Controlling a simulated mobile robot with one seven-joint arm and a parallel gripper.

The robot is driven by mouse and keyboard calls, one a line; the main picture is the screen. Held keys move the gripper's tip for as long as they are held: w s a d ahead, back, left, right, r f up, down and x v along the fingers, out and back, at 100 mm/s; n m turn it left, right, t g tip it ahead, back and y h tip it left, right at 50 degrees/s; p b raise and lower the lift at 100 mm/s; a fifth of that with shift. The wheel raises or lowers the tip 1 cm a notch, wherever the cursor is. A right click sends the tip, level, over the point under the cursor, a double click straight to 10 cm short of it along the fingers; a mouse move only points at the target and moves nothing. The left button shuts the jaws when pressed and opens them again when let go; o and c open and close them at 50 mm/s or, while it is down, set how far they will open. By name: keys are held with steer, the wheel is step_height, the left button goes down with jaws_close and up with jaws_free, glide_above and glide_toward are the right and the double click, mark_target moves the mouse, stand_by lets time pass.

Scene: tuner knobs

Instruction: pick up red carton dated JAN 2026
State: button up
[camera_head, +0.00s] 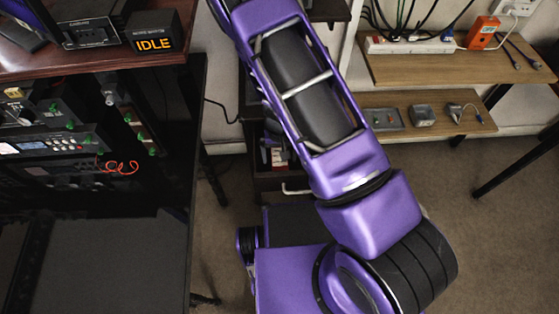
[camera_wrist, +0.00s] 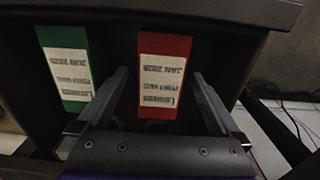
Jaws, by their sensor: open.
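A red carton (camera_wrist: 165,50) with a white label stands in a dark compartment in the wrist view. The label's print is blurred and appears upside down, so I cannot read its date surely. A green carton (camera_wrist: 70,65) with a similar label stands to its left, with a gap between. My gripper (camera_wrist: 160,75) is open and empty, one finger in line with each side of the red carton. I cannot tell whether the fingers reach beside it or stop short. In the head view my arm hides the gripper.
A dark rim (camera_wrist: 225,12) borders the compartment. In the head view, a dark drawer unit (camera_head: 270,182) stands behind my arm, a rack (camera_head: 60,150) with electronics at left, and wooden shelves (camera_head: 440,70) with a power strip and cables at right.

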steer(key=shift+f, duration=0.7)
steer(key=c, duration=1.6)
